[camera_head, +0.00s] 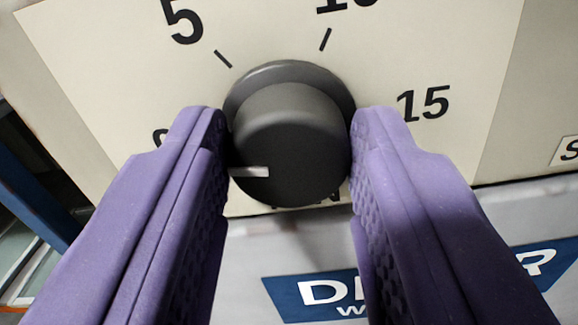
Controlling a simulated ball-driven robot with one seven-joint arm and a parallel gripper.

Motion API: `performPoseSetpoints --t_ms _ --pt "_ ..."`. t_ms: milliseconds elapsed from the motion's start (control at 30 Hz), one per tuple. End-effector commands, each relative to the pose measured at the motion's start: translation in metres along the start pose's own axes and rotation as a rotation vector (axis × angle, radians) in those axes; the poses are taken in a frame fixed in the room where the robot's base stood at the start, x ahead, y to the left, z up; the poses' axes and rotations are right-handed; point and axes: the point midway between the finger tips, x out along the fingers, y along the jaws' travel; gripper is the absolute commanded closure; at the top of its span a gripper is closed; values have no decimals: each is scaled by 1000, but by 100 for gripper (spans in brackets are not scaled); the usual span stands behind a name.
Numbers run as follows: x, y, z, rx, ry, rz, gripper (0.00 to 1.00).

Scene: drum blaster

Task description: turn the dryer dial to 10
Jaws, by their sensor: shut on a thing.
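The dryer dial (291,135) is a dark grey round knob on a cream panel in the upper middle of the view. Its light pointer mark (249,172) is on the left side, pointing left, towards a partly hidden number at the lower left. The 5 and its tick are at the upper left, the 10, cut by the top edge, and its tick at the upper right, and 15 at the right. My gripper (289,128) has purple fingers, one on each side of the dial, shut on it. The left finger covers most of the lowest number.
The cream panel (440,50) fills the upper view. Below it is a light grey surface with a blue label (312,296), partly hidden by my right finger. A dark blue post (35,195) stands at the far left. A small label (567,151) is at the right edge.

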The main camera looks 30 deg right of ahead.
Motion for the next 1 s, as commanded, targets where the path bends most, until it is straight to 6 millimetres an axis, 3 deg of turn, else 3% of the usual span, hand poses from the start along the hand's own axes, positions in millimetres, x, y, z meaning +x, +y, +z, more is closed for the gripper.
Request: performPoseSetpoints --t_ms 1000 --pt "0 4 7 955 0 0 91"
